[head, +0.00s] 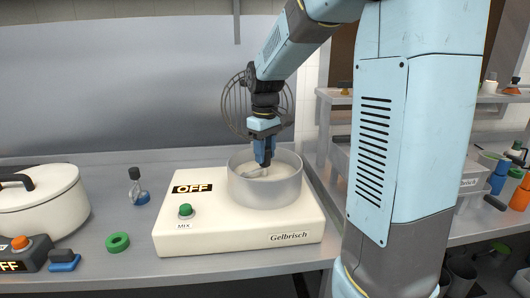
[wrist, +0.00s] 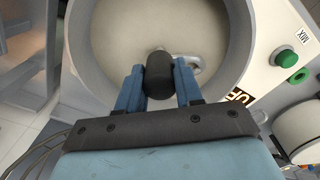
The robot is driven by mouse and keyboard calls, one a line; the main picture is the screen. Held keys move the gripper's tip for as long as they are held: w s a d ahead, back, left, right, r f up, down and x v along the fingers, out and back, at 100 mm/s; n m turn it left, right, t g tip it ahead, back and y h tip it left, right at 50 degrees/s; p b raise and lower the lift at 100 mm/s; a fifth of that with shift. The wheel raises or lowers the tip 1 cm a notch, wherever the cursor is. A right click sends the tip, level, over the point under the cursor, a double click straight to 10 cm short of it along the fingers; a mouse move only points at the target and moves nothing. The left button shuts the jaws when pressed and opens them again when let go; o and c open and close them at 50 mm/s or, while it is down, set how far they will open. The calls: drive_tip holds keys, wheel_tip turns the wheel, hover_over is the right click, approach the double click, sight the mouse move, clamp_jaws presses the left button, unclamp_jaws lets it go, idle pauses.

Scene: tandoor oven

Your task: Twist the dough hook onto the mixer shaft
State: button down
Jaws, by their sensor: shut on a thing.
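The mixer is a cream base (head: 240,239) marked Gelbrisch with a round metal bowl (head: 265,192) on its right part. My gripper (head: 263,163) points down into the bowl from above. In the wrist view its two blue fingers (wrist: 159,82) are shut on a black, rounded knob, the top of the dough hook (wrist: 159,70). A pale metal part of the hook reaches right from under the knob, near the middle of the bowl floor. The mixer shaft is hidden beneath the knob, and I cannot tell whether the hook is seated on it.
The mixer shows OFF (head: 193,188) beside a green MIX button (head: 185,210). The bowl wall surrounds my fingers.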

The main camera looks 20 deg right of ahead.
drive_tip(key=shift+w+r, duration=0.1)
drive_tip(key=shift+r, duration=0.05)
drive_tip(key=shift+m, duration=2.3)
drive_tip(key=c, duration=0.7)
unclamp_jaws()
drive_tip(key=shift+o, duration=0.2)
wheel_tip(320, 180, up, 14)
drive_tip(key=shift+f, duration=0.25)
drive_tip(key=s+f+t, duration=0.2)
drive_tip(key=s+f, duration=0.1)
drive_tip(key=s, duration=0.8)
drive_tip(key=s+f+m+t, duration=0.1)
drive_tip(key=s+f+t, duration=0.2)
drive_tip(key=s, duration=0.9)
drive_tip(key=shift+f+t, duration=0.3)
drive_tip(key=shift+f, duration=0.5)
